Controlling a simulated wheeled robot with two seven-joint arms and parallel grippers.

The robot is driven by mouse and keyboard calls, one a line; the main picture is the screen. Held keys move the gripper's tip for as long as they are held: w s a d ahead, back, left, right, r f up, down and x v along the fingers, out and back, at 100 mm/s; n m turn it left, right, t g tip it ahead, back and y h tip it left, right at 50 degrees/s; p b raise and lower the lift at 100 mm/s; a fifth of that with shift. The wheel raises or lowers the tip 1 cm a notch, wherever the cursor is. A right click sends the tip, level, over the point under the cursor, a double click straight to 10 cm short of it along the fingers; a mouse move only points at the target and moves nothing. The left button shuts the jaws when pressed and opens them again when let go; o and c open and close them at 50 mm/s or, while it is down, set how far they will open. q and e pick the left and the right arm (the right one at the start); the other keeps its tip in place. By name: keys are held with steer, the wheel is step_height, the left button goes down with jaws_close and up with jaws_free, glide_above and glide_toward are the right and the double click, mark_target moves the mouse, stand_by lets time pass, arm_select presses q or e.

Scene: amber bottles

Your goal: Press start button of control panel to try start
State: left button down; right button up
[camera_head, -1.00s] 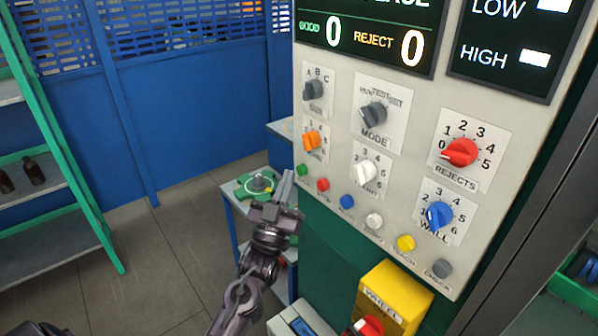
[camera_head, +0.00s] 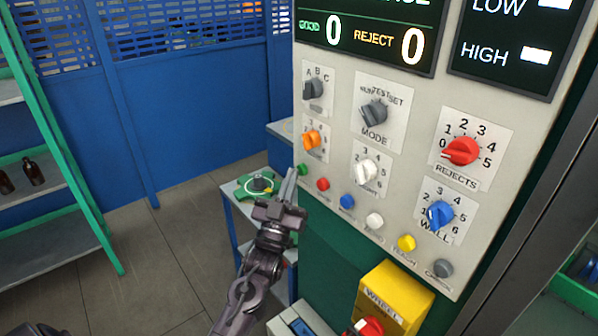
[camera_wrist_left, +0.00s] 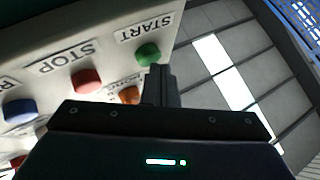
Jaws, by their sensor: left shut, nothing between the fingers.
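The control panel (camera_head: 345,190) is a pale upright board on the right, with knobs, displays and a bottom row of coloured buttons. The green start button (camera_head: 302,170) is at the left end of that row. In the left wrist view the green button (camera_wrist_left: 148,54) sits under a START label. My left gripper (camera_head: 289,178) is shut and empty. Its fingertips (camera_wrist_left: 159,70) appear just beside and below the green button in the wrist view; I cannot tell whether they touch it. My right gripper is not in view.
A red stop button (camera_head: 323,184) and a blue button (camera_head: 347,202) are close by. A yellow box with a red knob (camera_head: 395,298) juts out below the panel. A green star wheel (camera_head: 257,187) is behind my gripper. A green-framed shelf (camera_head: 50,262) stands left.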

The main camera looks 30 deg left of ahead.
arm_select(q)
steer(key=shift+w+d, duration=0.1)
steer(key=shift+w, duration=0.1)
steer(key=shift+s, duration=0.15)
stand_by(0.4)
steer(key=shift+s+a, duration=0.35)
steer(key=shift+s, duration=0.35)
steer(key=shift+p, duration=0.3)
steer(key=s, duration=0.1)
steer(key=s+a, duration=0.1)
steer(key=s, duration=0.1)
steer(key=s+a+p, duration=0.1)
steer(key=shift+s, duration=0.3)
